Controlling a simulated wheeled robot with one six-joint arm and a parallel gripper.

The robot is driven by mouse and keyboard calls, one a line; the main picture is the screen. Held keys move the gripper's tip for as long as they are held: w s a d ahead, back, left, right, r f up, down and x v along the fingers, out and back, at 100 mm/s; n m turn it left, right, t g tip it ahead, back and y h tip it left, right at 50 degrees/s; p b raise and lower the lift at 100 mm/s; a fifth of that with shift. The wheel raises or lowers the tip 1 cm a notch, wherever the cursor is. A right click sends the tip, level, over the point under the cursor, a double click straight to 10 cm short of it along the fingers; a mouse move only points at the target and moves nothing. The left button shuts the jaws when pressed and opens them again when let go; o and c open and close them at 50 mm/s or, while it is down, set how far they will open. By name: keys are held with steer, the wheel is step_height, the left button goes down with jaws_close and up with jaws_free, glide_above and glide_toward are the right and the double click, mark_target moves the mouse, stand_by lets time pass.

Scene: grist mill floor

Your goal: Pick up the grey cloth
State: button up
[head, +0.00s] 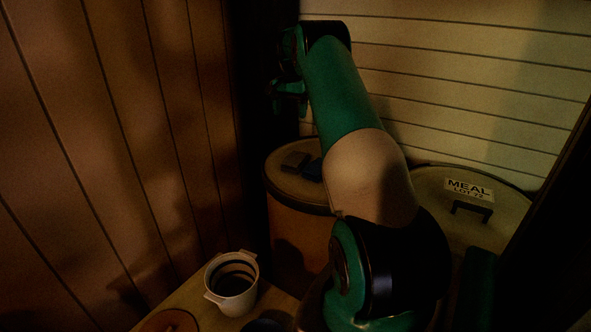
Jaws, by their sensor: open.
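I cannot make out a grey cloth for sure in the head view. My gripper (287,101) is at the end of my raised green and beige arm, above and behind the left barrel. It is small and dark here, open, and nothing shows in it. My arm hides part of the floor and the barrels behind it.
A brown barrel (296,232) has a dark blocky shape (303,163) on its lid, perhaps its handle. A second barrel lid (430,182) at right is labelled MEAL. A white two-handled pot (232,299) stands on a wooden surface (188,297) beside a brown round thing (168,321). Plank walls close in.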

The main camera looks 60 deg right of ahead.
step_height(320, 180, down, 2)
steer(key=d+f, duration=0.1)
steer(key=d, duration=0.1)
glide_above(296, 158)
steer(key=shift+m, duration=0.3)
step_height(296, 158, down, 9)
steer(key=shift+w+d+f, duration=0.1)
steer(key=shift+w+f, duration=0.05)
steer(key=shift+f, duration=2.95)
steer(key=c, duration=0.6)
